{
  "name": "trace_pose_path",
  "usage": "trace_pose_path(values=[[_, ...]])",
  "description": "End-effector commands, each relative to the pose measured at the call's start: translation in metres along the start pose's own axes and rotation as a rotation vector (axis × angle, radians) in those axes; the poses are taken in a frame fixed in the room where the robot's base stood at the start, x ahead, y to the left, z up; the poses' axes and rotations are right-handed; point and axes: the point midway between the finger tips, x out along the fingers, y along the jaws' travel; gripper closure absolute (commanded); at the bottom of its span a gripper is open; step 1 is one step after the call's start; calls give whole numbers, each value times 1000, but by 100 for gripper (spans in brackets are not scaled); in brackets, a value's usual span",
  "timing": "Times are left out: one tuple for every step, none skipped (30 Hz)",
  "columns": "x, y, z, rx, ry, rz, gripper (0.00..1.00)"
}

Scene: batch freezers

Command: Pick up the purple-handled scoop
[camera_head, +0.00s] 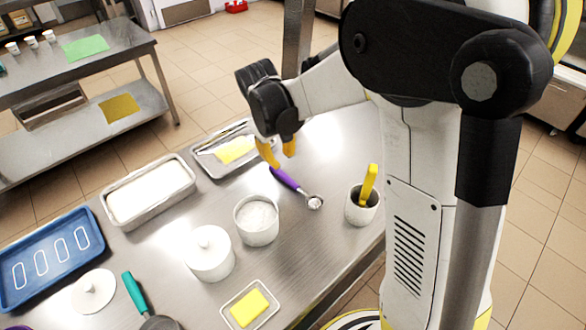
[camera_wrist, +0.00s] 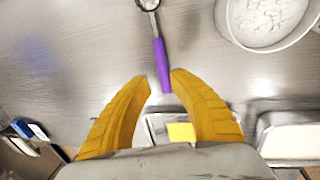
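The purple-handled scoop (camera_head: 289,181) lies on the steel table, its small metal bowl toward the front right in the head view. In the wrist view the scoop's purple handle (camera_wrist: 161,66) points down toward my gripper, with its bowl at the top edge. My gripper (camera_head: 278,151) is above the handle's far end. In the wrist view the two yellow fingers of my gripper (camera_wrist: 161,80) are apart, with the handle's end between or just beyond the tips. Nothing is held. The exact height above the handle cannot be told.
A white tub of white powder (camera_head: 257,220) stands left of the scoop. A white cup with a yellow-handled tool (camera_head: 361,205) stands to its right. A metal tray with a yellow item (camera_head: 212,165) lies behind. A lidded white pot (camera_head: 210,254) and blue tray (camera_head: 48,258) are farther left.

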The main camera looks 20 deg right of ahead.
Motion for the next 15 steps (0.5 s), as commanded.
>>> trace_pose_path(values=[[10,0,0,0,-2,0,75],[16,0,0,0,-2,0,75],[23,0,0,1,-1,0,75],[28,0,0,1,-1,0,75],[33,0,0,1,-1,0,75],[39,-1,0,1,0,0,75],[43,0,0,1,0,0,75],[46,0,0,1,0,0,75],[49,0,0,1,0,0,75],[51,0,1,0,0,0,75],[52,0,1,0,0,0,75],[54,0,1,0,1,0,75],[55,-1,1,0,1,0,75],[58,-1,2,1,1,0,75],[62,-1,3,1,1,0,75]])
